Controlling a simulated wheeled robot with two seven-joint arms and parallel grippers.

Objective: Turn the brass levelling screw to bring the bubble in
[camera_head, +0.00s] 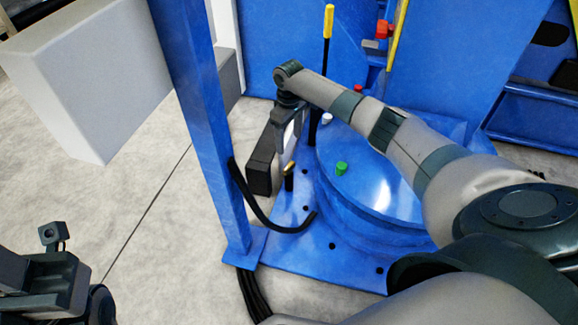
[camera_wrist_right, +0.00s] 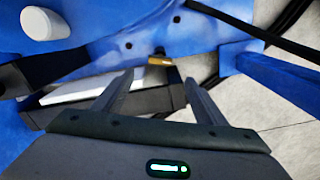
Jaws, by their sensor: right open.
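The brass screw (camera_head: 289,170) stands near the edge of the blue base plate, beside the round blue pedestal (camera_head: 345,190). Its brass top also shows in the right wrist view (camera_wrist_right: 160,61). My right gripper (camera_head: 286,160) is just above the screw. In the wrist view its two fingers (camera_wrist_right: 158,82) are apart, with the brass top beyond the gap between their tips. I cannot tell whether they touch it. I cannot make out a bubble. Dark parts of my left arm (camera_head: 50,275) show at the lower left; its fingertips cannot be made out.
A black box (camera_head: 262,165) with a pale panel stands beside the right gripper. Green (camera_head: 342,168), white (camera_head: 326,119) and red (camera_head: 358,87) caps rise around the pedestal. A blue post (camera_head: 205,130) and a black cable (camera_head: 262,217) stand left of the screw. Open floor lies further left.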

